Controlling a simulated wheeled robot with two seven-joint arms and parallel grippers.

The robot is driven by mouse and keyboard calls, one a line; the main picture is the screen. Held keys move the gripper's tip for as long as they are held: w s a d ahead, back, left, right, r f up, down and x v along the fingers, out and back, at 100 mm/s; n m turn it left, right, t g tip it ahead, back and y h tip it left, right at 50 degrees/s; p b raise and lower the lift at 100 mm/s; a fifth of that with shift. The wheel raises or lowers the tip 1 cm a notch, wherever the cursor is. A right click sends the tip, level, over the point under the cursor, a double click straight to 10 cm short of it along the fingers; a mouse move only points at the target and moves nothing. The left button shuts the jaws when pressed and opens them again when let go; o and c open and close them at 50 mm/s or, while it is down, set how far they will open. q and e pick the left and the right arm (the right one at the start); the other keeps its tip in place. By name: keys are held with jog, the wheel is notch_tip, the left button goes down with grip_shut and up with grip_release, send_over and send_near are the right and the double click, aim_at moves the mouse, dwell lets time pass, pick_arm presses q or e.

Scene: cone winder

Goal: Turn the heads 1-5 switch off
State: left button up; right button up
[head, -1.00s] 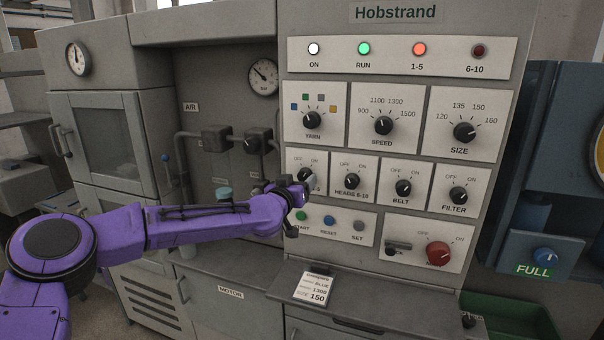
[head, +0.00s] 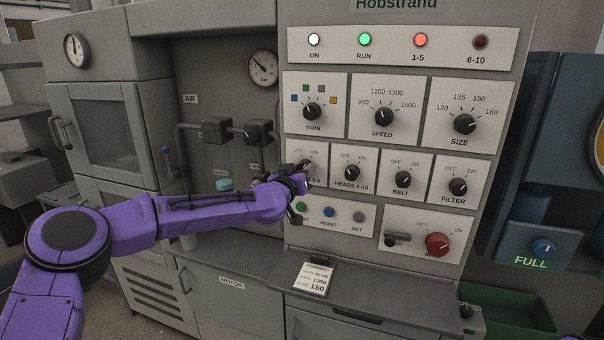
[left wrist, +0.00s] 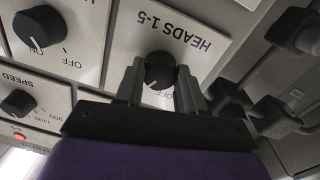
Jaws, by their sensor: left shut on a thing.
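The heads 1-5 switch is a black round knob (left wrist: 158,70) with a white pointer line, on a white plate lettered HEADS 1-5. In the left wrist view the plate appears upside down. My left gripper (left wrist: 160,82) is shut on this knob, one finger on each side. In the head view my left gripper (head: 301,174) covers much of the knob and plate. The 1-5 lamp (head: 420,41) glows orange-red. My right gripper is not in view.
The HEADS 6-10 knob (head: 351,173) is close on the right, the YARN knob (head: 312,111) above. The green START button (head: 300,207) and blue RESET button (head: 329,212) sit just below the gripper. A paper card (head: 313,279) lies on the ledge.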

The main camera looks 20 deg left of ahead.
pick_arm(q)
jog(key=shift+d+n+y+b, duration=0.1)
jog(key=shift+n+y+b, duration=0.2)
jog(key=shift+n+b, duration=4.55)
jog(key=shift+n+p, duration=0.8)
jog(key=shift+n, duration=0.35)
jog(key=o, duration=1)
jog(key=shift+o, duration=0.2)
